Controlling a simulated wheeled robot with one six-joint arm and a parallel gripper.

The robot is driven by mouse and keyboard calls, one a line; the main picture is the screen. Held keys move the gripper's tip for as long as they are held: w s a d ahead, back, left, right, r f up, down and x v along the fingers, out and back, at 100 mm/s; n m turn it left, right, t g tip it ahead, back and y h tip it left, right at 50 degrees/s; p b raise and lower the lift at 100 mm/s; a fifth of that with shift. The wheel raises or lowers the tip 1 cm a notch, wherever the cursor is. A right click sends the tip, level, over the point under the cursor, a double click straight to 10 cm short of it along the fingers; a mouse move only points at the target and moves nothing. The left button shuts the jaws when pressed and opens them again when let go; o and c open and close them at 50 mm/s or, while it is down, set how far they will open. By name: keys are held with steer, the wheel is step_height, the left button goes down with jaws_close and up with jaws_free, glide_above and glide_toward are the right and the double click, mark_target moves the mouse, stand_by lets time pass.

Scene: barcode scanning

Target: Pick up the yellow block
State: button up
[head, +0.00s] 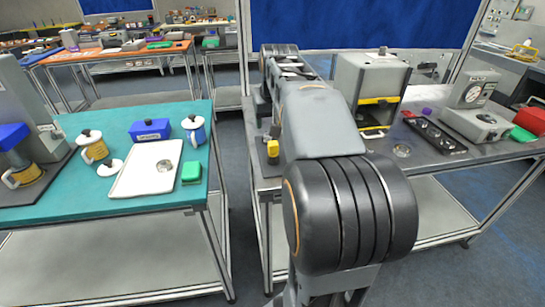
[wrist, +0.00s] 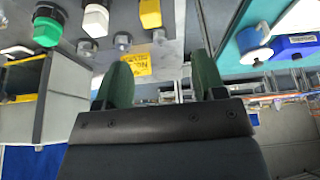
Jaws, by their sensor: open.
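A yellow block (wrist: 150,14) shows at the top of the wrist view on a grey surface, at the end of a row with a white piece (wrist: 95,20) and a green piece (wrist: 47,31). In the head view a yellow piece (head: 273,148), seemingly the same block, is at the left edge of the right-hand table. My gripper (wrist: 162,63) is open and empty, its two green fingers apart, with the block beyond the fingertips in the wrist view. In the head view my arm hides the gripper.
A yellow label (wrist: 136,66) lies on the grey surface near the fingertips. The left teal table (head: 80,200) holds a white tray (head: 130,182), mugs and a green box (head: 191,172). A grey machine (head: 370,78) stands on the right-hand table beside my arm. A gap separates the tables.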

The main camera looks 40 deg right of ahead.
glide_above(273, 143)
steer(key=s, duration=0.2)
steer(key=f, duration=0.4)
steer(key=a+f+b, duration=0.1)
steer(key=f, duration=0.1)
steer(key=shift+w+f, duration=0.1)
steer(key=shift+f, duration=0.25)
steer(key=shift+x, duration=3.1)
steer(key=shift+d, duration=0.1)
steer(key=shift+c, duration=0.5)
steer(key=c, duration=0.9)
